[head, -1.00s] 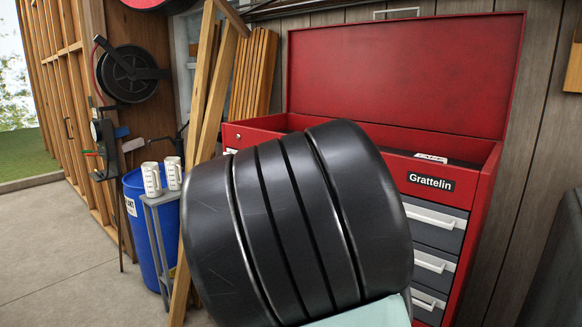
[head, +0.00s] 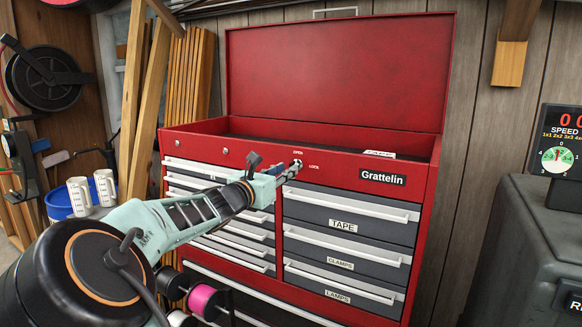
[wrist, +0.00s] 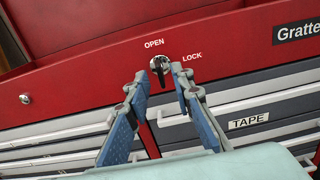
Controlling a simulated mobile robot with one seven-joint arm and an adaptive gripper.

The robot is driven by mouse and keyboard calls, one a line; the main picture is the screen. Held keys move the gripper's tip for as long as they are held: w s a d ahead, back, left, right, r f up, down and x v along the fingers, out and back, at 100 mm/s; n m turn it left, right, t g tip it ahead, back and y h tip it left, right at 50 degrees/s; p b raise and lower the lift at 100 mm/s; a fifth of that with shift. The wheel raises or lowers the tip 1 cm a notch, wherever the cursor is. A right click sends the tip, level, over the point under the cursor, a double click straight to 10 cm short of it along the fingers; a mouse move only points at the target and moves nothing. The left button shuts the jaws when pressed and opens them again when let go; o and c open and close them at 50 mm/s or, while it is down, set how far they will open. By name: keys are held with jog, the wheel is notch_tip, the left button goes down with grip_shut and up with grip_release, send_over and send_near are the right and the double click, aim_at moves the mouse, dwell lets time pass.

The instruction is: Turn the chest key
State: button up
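The red Grattelin tool chest (head: 340,163) stands against the wall with its lid (head: 335,75) raised. The chest key (wrist: 159,68) sits in a round silver lock on the red front strip, below the word OPEN and left of the word LOCK. Its dark grip looks roughly upright, slightly tilted. In the head view the key is hard to make out behind my fingertips. My gripper (wrist: 160,82) is open, its blue-padded fingers on either side just below the key. I cannot tell whether they touch it. In the head view my gripper (head: 287,172) is at the chest front.
Drawers labelled TAPE (head: 343,226), CLAMPS and LAMPS lie below the lock. A grey machine (head: 540,250) with a speed display stands at right. White mugs (head: 79,196) are at left, near leaning planks (head: 190,70). Pink and white spools (head: 203,300) are at lower left.

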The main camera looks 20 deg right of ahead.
jog(key=shift+x, duration=2.1)
grip_shut()
